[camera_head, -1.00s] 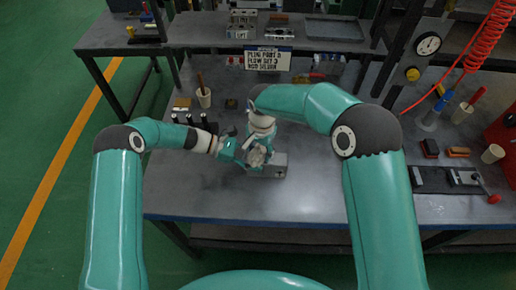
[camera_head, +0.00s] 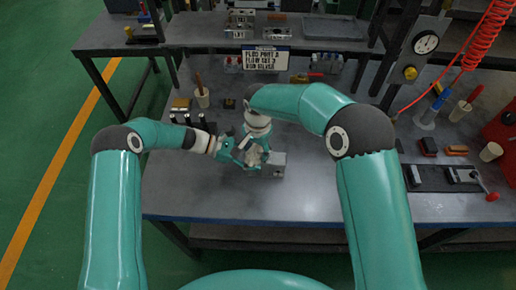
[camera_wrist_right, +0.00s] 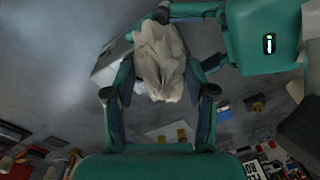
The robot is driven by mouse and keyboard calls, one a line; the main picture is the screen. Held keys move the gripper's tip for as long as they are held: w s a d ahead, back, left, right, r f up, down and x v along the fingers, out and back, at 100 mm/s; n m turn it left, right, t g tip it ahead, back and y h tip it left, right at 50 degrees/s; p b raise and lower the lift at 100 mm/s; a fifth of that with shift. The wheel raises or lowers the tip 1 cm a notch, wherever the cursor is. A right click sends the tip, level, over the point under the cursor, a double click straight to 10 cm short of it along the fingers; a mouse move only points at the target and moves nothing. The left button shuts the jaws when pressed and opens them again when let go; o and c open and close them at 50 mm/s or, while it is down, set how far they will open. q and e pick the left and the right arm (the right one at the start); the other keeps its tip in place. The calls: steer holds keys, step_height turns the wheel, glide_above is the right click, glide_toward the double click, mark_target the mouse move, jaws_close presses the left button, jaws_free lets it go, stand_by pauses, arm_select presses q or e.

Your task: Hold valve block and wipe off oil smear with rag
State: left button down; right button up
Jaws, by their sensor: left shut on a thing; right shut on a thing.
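The grey valve block (camera_head: 278,163) sits on the bench at centre, its left part hidden behind my grippers. My left gripper (camera_head: 238,156) reaches it from the left and is shut on it; the contact is mostly hidden. My right gripper (camera_head: 257,146) points down from above, shut on the pale crumpled rag (camera_head: 254,156), which is against or just over the block's left side. In the right wrist view the rag (camera_wrist_right: 160,62) bulges between my right fingers (camera_wrist_right: 158,92), with a grey block face (camera_wrist_right: 106,70) beside it. I cannot make out the oil smear.
A sign (camera_head: 267,59) stands at the back. A black fixture (camera_head: 445,178) and a cup (camera_head: 490,152) are at right. The front of the bench is clear.

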steer(key=shift+s+d+f, duration=0.1)
steer(key=shift+s+d, duration=0.05)
steer(key=shift+d, duration=0.85)
arm_select(q)
steer(key=shift+d, duration=0.1)
arm_select(e)
steer(key=shift+a, duration=1.25)
steer(key=shift+d, duration=1.25)
steer(key=shift+a, duration=0.6)
steer(key=shift+r, duration=3.55)
